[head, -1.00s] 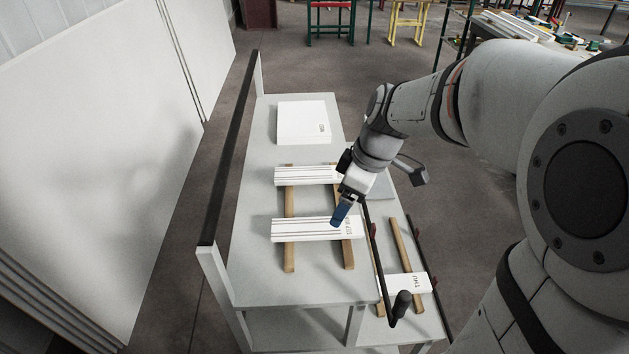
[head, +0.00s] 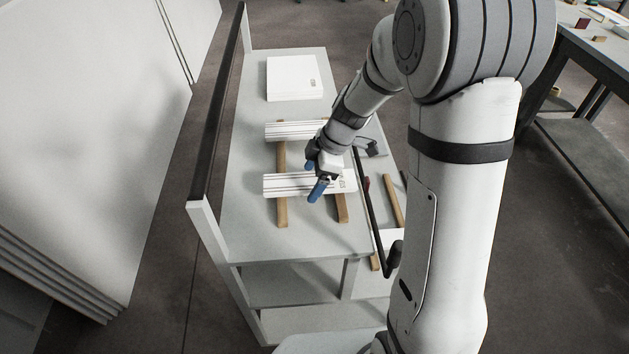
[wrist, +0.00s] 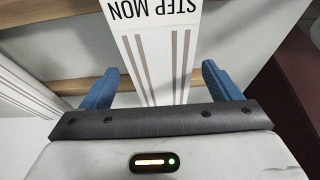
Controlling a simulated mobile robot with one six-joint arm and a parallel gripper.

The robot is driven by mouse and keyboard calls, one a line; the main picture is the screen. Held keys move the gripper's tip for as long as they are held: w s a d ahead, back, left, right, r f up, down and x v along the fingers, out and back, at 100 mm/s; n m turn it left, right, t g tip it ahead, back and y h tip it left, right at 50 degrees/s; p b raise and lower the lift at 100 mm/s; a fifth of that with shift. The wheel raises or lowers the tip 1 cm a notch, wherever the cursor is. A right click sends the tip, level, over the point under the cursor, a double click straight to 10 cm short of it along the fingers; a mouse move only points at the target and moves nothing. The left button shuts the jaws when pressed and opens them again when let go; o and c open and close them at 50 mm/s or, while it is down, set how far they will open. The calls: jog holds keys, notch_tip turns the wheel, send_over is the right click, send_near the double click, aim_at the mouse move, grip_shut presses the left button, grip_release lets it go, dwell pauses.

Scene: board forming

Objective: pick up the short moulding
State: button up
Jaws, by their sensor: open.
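A white grooved moulding (head: 282,185) lies across two wooden battens at the near part of the bench, lettering at its right end. In the wrist view my gripper (wrist: 160,72) has one finger on each side of the moulding, with gaps; the jaws hold nothing.
A second white moulding (head: 290,131) lies farther back on the same battens, partly behind my arm. A white stack (head: 291,78) stands at the bench's far end. A dark rail (head: 222,105) runs along the left. A lower shelf with battens is at the right.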

jog(key=shift+a+f, duration=0.1)
jog(key=shift+f, duration=0.15)
jog(key=shift+c, duration=0.4)
jog(key=c, duration=1.3)
jog(key=shift+r, duration=0.1)
